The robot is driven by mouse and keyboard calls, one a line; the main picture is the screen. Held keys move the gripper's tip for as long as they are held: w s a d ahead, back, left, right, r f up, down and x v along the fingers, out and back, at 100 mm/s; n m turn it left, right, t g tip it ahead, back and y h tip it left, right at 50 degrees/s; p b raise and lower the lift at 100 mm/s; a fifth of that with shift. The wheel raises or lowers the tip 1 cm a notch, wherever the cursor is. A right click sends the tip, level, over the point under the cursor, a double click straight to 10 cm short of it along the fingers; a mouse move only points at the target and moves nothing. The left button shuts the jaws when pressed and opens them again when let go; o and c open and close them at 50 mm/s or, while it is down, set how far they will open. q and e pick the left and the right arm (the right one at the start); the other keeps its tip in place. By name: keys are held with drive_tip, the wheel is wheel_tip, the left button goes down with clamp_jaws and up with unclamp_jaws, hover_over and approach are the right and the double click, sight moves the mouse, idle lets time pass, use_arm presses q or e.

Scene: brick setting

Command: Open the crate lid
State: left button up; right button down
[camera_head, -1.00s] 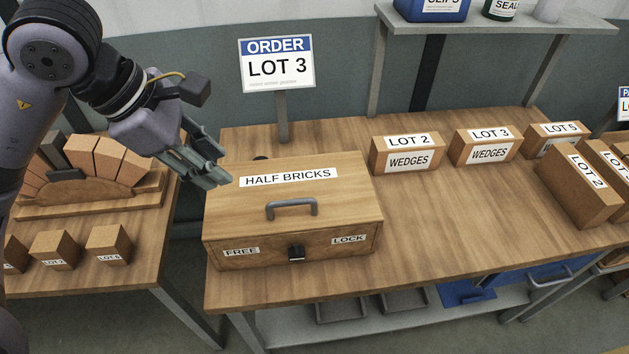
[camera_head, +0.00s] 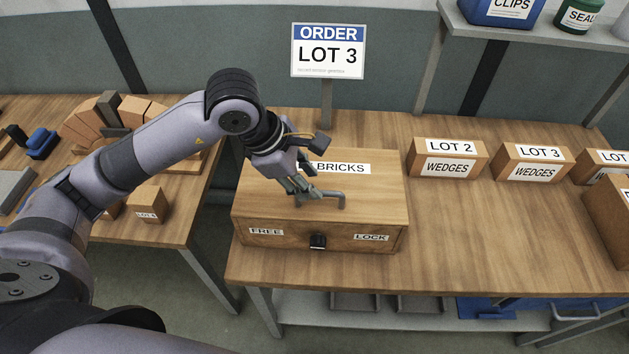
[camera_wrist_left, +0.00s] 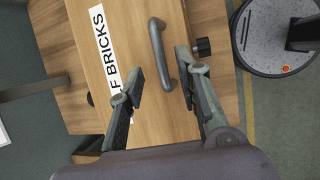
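The wooden crate (camera_head: 270,215) stands on the workbench with its lid (camera_head: 385,195) shut. A grey bar handle (camera_head: 341,201) is on the lid, and it also shows in the wrist view (camera_wrist_left: 157,38). A black latch (camera_head: 318,241) sits mid-front between the FREE and LOCK labels; it also shows in the wrist view (camera_wrist_left: 203,46). My left gripper (camera_head: 312,190) is over the lid at the handle, covering part of the HALF BRICKS label. In the wrist view its open fingers (camera_wrist_left: 163,80) lie on either side of the handle's near end; I cannot tell whether they touch it.
An ORDER LOT 3 sign (camera_head: 327,50) stands behind the crate. WEDGES boxes (camera_head: 447,160) stand to the right, with a shelf (camera_head: 545,40) above. Bare bench (camera_head: 480,235) lies right of the crate. A left table (camera_head: 180,220) holds brick pieces.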

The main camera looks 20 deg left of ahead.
use_arm(q)
drive_tip(key=shift+x, duration=1.9)
drive_tip(key=shift+a, duration=0.1)
clamp_jaws()
drive_tip(key=shift+p, duration=0.3)
